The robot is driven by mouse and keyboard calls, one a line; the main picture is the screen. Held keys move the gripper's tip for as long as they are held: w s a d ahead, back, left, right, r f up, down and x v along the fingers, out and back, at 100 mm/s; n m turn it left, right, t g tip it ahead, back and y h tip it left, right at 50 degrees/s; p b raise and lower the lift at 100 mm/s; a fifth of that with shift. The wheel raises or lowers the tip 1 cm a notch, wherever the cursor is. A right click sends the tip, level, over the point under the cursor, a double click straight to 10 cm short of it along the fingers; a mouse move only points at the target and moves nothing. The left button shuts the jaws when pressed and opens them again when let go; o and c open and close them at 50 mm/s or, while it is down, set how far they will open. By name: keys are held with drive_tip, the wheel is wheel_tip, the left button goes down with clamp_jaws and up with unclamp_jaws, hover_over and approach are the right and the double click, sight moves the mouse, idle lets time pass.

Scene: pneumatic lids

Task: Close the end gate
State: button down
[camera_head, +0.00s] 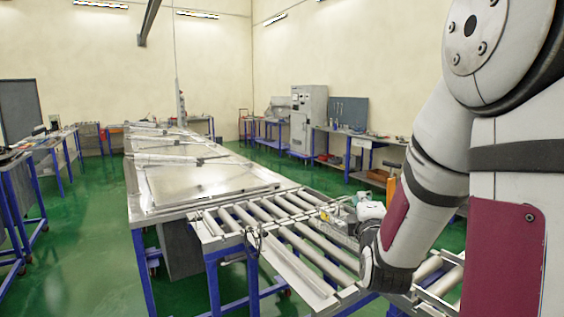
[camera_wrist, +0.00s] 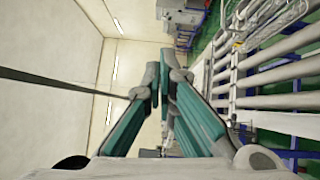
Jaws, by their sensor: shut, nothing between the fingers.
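A roller conveyor (camera_head: 213,226) on blue legs runs across the front of the head view. A long pale flat plate (camera_head: 298,275) lies along it among the rollers. I cannot tell for sure whether this plate is the end gate or whether it is open. My gripper (camera_head: 371,210) is over the right part of the conveyor, partly hidden by my arm. In the wrist view its teal fingers (camera_wrist: 160,72) are together and empty. The rollers (camera_wrist: 285,65) and a pale flat bar (camera_wrist: 285,101) show right of the fingers, apart from them.
A metal fixture with yellow parts (camera_head: 340,213) is on the conveyor beside my gripper. A long table with flat metal lids (camera_head: 215,182) joins the conveyor behind. Workbenches (camera_head: 38,148) line the left side. Green floor (camera_head: 90,240) is clear at the left.

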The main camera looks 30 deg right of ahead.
drive_tip(key=w+d+r+h+p, duration=0.1)
drive_tip(key=w+d+r, duration=0.1)
drive_tip(key=d, duration=0.4)
drive_tip(key=w+d+r+h, duration=0.1)
drive_tip(key=w+d+r, duration=0.1)
drive_tip(key=d, duration=0.4)
drive_tip(key=shift+w+d+r+n+p, duration=0.15)
drive_tip(key=shift+w+d+n+p, duration=0.25)
drive_tip(key=shift+w, duration=0.35)
